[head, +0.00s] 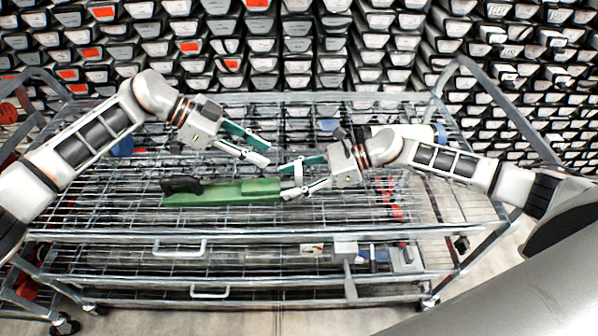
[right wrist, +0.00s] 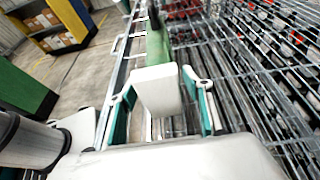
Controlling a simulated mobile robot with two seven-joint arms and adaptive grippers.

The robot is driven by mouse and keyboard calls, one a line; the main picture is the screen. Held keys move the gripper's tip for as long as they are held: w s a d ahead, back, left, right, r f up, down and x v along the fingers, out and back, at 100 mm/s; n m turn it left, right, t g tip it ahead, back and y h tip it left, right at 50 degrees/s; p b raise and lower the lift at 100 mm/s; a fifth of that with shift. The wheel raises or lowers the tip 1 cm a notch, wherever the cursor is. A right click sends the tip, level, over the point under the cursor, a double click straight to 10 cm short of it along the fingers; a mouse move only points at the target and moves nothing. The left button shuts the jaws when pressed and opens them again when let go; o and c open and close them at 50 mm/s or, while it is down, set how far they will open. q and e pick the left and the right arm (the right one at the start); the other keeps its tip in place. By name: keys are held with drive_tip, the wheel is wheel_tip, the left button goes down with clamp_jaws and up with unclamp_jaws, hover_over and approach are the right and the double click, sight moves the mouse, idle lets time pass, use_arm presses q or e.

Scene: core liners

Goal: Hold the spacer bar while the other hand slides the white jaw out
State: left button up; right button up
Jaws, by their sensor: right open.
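The green spacer bar (head: 225,192) lies lengthwise on the wire-mesh top of a cart, with a black part (head: 180,186) at its left end. The white jaw (head: 298,172) is at its right end; in the right wrist view it is a pale block (right wrist: 158,90). My right gripper (head: 292,180) is open, its teal fingers on either side of the white jaw, with small gaps visible in the right wrist view (right wrist: 162,88). My left gripper (head: 267,152) is open and empty, behind and above the bar's right part, apparently apart from it.
The metal cart (head: 300,237) has a raised frame at both sides and a lower shelf with a grey tool (head: 346,262). Stacked core liners (head: 300,45) fill the background. A white cylinder with a blue end (head: 438,133) lies behind my right arm. Mesh left of the bar is mostly clear.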

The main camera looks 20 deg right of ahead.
sight(280, 184)
drive_tip(key=shift+x, duration=1.55)
drive_tip(key=c, duration=1.4)
